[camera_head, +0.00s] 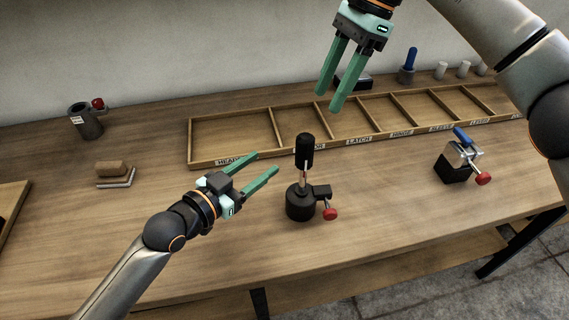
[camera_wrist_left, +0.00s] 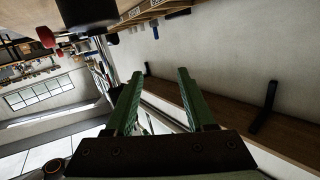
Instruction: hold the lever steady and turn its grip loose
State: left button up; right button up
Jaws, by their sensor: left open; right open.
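The lever stands upright on a round black base (camera_head: 300,203), with a thin metal shaft and a black cylindrical grip (camera_head: 305,150) on top. A red knob (camera_head: 330,214) sticks out of the base's right side. My left gripper (camera_head: 267,162) is open and empty, left of the lever, its fingers pointing towards the shaft and grip without touching. It also shows open in the left wrist view (camera_wrist_left: 160,72), where a large dark shape at the top is too cropped to name surely. My right gripper (camera_head: 328,103) is open and empty, pointing down, above and behind the grip.
A wooden divided tray (camera_head: 190,140) with labelled compartments lies behind the lever. A clamp-like device with a blue handle (camera_head: 462,137) stands right. Bare tabletop surrounds the base.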

aim_at(298, 161)
pick_arm(q)
jog(key=s+d, duration=0.1)
jog(key=d, duration=0.1)
jog(key=s+d+r+m+g+h, duration=0.1)
jog(key=d, duration=0.1)
jog(key=s+d+h, duration=0.1)
jog(key=d, duration=0.1)
jog(key=shift+s+d+r+m+g, duration=0.1)
jog(key=shift+r+m+g, duration=0.05)
jog(key=shift+m+g, duration=0.15)
jog(key=shift+r+h, duration=0.4)
jog(key=shift+r, duration=0.45)
jog(key=shift+w+r, duration=0.2)
jog(key=shift+r, duration=0.15)
jog(key=shift+n+t+h, duration=0.3)
jog(key=shift+n+t, duration=0.1)
notch_tip(298, 161, down, 7)
jog(key=x, duration=0.7)
jog(key=shift+w+d+f, duration=0.15)
jog(key=shift+w+f, duration=0.1)
jog(key=shift+f, duration=0.1)
jog(key=shift+c, duration=0.2)
grip_shut()
